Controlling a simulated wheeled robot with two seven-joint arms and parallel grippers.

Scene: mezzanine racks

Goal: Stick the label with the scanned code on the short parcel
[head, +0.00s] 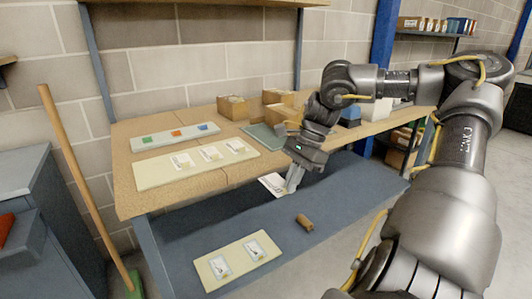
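My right gripper (291,187) comes in from the right and points down at the bench's front edge. A white label (271,184) with dark print sits at its fingertips, and the fingers look closed on its edge. A cream board (166,178) on the bench carries several white labels. A second cream board (236,273) on the lower shelf carries two labels. Brown cartons (279,97) (233,108) stand at the back of the bench; I cannot tell which parcel is the short one. My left gripper is out of view.
A white strip (160,139) with green, orange and blue squares lies on the bench (125,165). A grey-green flat pad (264,138) lies near the cartons. A broom (80,175) leans at left.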

